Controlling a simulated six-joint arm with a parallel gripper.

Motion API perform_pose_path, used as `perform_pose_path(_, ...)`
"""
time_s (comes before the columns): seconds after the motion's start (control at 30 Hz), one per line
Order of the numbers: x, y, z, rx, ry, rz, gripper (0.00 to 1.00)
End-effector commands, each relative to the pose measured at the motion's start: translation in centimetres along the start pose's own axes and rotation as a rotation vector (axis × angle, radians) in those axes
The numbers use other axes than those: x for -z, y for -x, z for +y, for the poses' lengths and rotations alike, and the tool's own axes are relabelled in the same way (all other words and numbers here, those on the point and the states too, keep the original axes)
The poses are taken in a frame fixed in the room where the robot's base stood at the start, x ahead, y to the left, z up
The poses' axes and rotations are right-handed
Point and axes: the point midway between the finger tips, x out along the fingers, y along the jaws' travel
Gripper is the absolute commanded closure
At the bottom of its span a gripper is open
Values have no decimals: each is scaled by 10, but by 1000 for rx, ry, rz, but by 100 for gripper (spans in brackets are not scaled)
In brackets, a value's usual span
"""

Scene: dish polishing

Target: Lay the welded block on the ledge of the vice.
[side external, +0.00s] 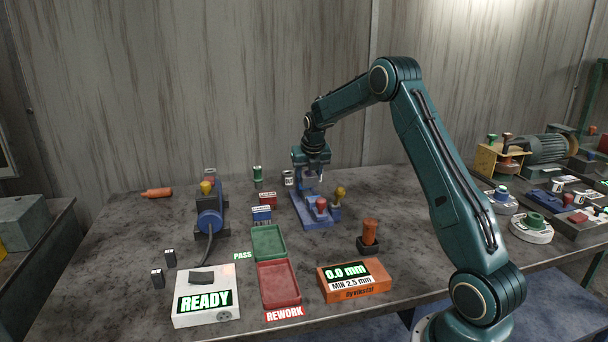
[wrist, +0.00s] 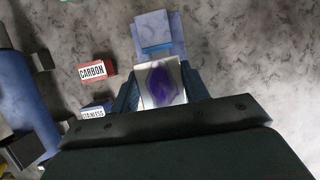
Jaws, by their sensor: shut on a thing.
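The welded block (wrist: 161,84) is a pale metal square with a dark purple stain across its face. My gripper (wrist: 160,92) is shut on it, with a finger on either side in the wrist view. In the side external view my gripper (side external: 314,176) points down over the back part of the blue vice (side external: 316,222); the block is too small there to make out clearly. In the wrist view part of the blue vice (wrist: 155,28) shows just beyond the block. I cannot tell whether the block touches the ledge, which is partly hidden.
Red and yellow knobs (side external: 339,192) stand by the vice. The CARBON box (wrist: 97,72) and STAINLESS box (wrist: 96,113) lie left of it. A green tray (side external: 268,243), red tray (side external: 279,284) and orange gauge (side external: 353,281) are nearer. The bench behind the vice holds small cans.

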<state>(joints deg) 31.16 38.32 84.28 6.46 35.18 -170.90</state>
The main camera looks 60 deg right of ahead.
Motion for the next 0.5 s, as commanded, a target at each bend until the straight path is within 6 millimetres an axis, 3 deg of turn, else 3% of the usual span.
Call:
perform_pose_path(0.3,12,-29,0,0,0,1,91)
perform_pose_path(0.5,14,-34,0,-1,0,-2,91)
